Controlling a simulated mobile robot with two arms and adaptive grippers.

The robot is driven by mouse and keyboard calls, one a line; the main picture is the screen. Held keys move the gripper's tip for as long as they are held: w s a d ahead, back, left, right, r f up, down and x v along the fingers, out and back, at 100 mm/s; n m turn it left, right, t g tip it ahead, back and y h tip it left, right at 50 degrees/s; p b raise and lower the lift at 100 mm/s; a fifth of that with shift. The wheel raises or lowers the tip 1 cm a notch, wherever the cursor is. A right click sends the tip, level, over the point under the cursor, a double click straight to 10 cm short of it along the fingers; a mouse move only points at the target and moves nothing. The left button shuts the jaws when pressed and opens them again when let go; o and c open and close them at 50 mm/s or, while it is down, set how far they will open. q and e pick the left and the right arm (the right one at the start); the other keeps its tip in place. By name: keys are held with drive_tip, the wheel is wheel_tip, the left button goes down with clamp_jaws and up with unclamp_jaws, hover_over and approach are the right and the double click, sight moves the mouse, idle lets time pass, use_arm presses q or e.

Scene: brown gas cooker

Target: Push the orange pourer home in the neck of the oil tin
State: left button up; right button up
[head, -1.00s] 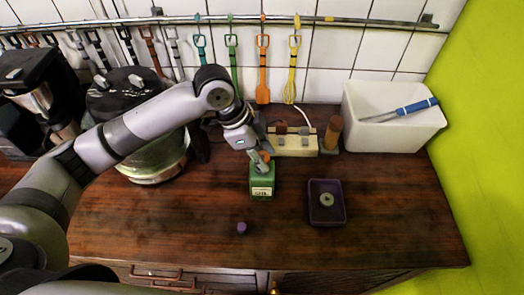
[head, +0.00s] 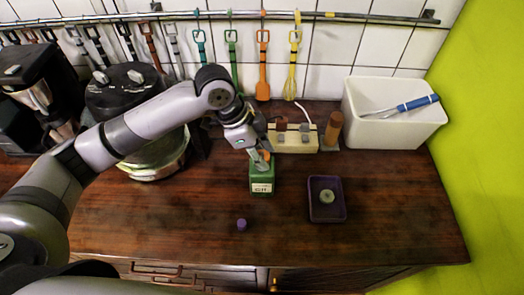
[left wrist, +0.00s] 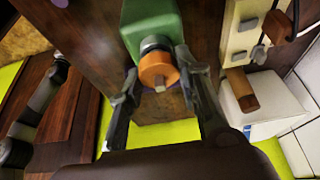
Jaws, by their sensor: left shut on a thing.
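The green oil tin (head: 261,180) stands upright on the wooden worktop, a pale label on its front. It also shows in the left wrist view (left wrist: 150,22). The orange pourer (left wrist: 157,70) is at the tin's dark neck (left wrist: 155,43), in line with it; how deep it sits I cannot tell. My left gripper (head: 262,158) is above the tin, its fingers shut on the pourer from both sides. The two fingers (left wrist: 160,82) also show in the left wrist view. My right gripper is not in view.
A purple tray (head: 314,215) holding a small round piece stands right of the tin. A small purple cap (head: 241,225) lies in front. A cream block (head: 294,141) stands behind, a white bin (head: 375,128) back right. The front right worktop is clear.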

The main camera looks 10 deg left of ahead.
use_arm(q)
drive_tip(key=shift+f, duration=0.45)
drive_tip(key=o, duration=1.2)
drive_tip(key=v, duration=1.2)
drive_tip(key=shift+s, duration=0.1)
drive_tip(key=shift+c, duration=0.4)
